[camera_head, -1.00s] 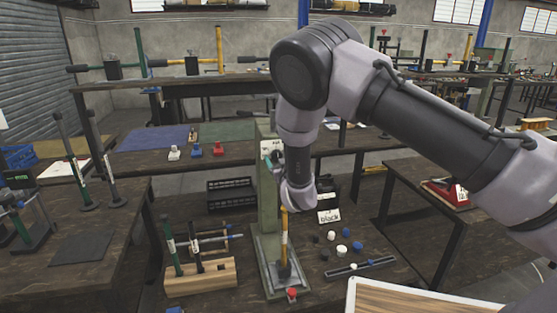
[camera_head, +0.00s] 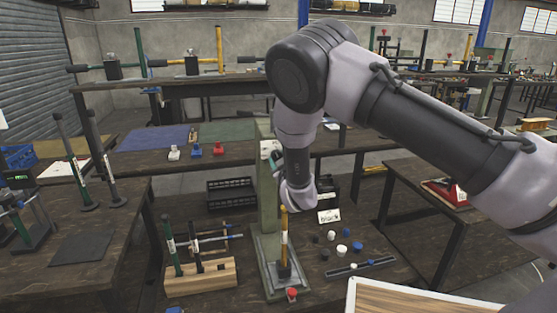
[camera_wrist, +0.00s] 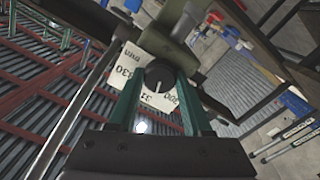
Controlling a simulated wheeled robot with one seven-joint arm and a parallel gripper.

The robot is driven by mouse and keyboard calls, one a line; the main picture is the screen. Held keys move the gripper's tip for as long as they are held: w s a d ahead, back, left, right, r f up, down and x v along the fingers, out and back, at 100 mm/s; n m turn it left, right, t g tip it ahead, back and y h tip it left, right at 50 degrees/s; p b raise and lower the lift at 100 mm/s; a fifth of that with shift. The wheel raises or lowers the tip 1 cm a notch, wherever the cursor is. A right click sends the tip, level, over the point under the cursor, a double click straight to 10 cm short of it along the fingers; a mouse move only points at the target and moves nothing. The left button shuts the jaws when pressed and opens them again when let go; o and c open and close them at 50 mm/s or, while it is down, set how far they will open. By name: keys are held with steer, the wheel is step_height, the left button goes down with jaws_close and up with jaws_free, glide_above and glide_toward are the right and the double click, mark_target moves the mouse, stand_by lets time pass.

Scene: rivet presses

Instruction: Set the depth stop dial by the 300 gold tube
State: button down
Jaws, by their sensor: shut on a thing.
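The depth stop dial is a dark round knob (camera_wrist: 160,75) on a white scale plate (camera_wrist: 129,73) with printed numbers. A gold tube (camera_head: 284,228) stands upright on the press base (camera_head: 265,253) below my wrist.
A wooden rack (camera_head: 203,277) with green and black tubes is left of the press. Several small black, white and blue caps (camera_head: 342,249) lie to its right, beside a dark bar (camera_head: 360,267). A black crate (camera_head: 232,193) stands behind.

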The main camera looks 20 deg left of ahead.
steer(key=shift+n, duration=3.9)
steer(key=shift+c, duration=1.7)
jaws_free()
steer(key=v, duration=1.1)
steer(key=shift+w, duration=0.1)
